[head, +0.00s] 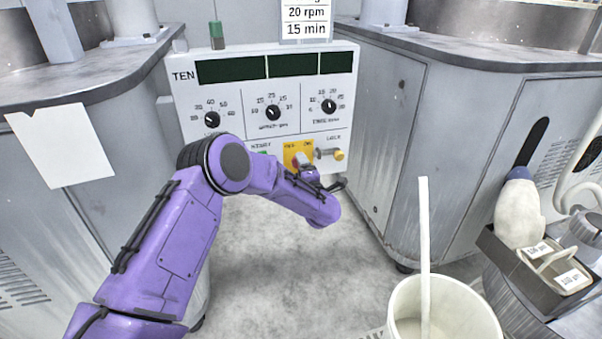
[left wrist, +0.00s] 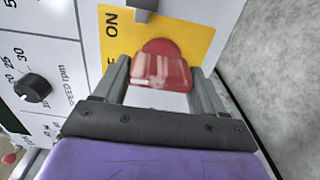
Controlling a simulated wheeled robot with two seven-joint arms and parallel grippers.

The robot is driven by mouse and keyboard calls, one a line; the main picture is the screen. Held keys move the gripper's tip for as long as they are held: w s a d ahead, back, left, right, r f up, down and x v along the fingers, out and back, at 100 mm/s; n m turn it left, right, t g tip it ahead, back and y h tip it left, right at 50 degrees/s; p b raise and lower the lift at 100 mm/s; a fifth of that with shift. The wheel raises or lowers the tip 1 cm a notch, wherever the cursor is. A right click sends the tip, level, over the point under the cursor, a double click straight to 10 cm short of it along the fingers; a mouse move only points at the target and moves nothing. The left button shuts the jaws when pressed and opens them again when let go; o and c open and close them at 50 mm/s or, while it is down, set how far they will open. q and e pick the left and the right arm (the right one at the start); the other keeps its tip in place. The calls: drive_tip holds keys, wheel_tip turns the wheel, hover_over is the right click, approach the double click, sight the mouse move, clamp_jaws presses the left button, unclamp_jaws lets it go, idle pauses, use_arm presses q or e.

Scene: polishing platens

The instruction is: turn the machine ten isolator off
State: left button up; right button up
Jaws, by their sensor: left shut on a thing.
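The machine's control panel (head: 180,105), marked TEN, faces me. Low on it is the isolator's yellow plate (head: 290,150), which also shows in the left wrist view (left wrist: 195,40). The red isolator handle (left wrist: 162,68) stands on that plate. My left gripper (left wrist: 164,78) has one finger on each side of the red handle and is shut on it; in the head view the gripper (head: 303,165) is partly hidden by my purple arm. The word ON shows on the plate's left in the wrist view; the other label is mostly hidden. My right gripper is not in view.
A brass-coloured lock (head: 339,155) sits right of the yellow plate, close to my gripper. Black dials (head: 272,113) are above. Grey cabinets (head: 400,140) flank the panel. A white bucket (head: 445,305) with a stick stands at the front right. Grey floor below the panel is clear.

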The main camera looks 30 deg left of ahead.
use_arm(q)
drive_tip(key=n+b, duration=0.1)
drive_tip(key=n, duration=0.1)
drive_tip(key=n+b, duration=0.1)
drive_tip(key=n, duration=0.1)
drive_tip(key=shift+f+n+b, duration=0.3)
drive_tip(key=shift+f, duration=0.05)
drive_tip(key=n+b, duration=0.2)
drive_tip(key=n, duration=0.1)
drive_tip(key=shift+d, duration=0.1)
drive_tip(key=shift+r+n+b, duration=0.1)
drive_tip(key=shift+n+b, duration=0.35)
drive_tip(key=shift+n, duration=0.15)
drive_tip(key=shift+w, duration=0.1)
drive_tip(key=o, duration=0.7)
drive_tip(key=shift+r, duration=0.1)
drive_tip(key=shift+s+d, duration=0.2)
drive_tip(key=shift+d, duration=0.05)
drive_tip(key=p+v, duration=0.2)
drive_tip(key=v, duration=0.8)
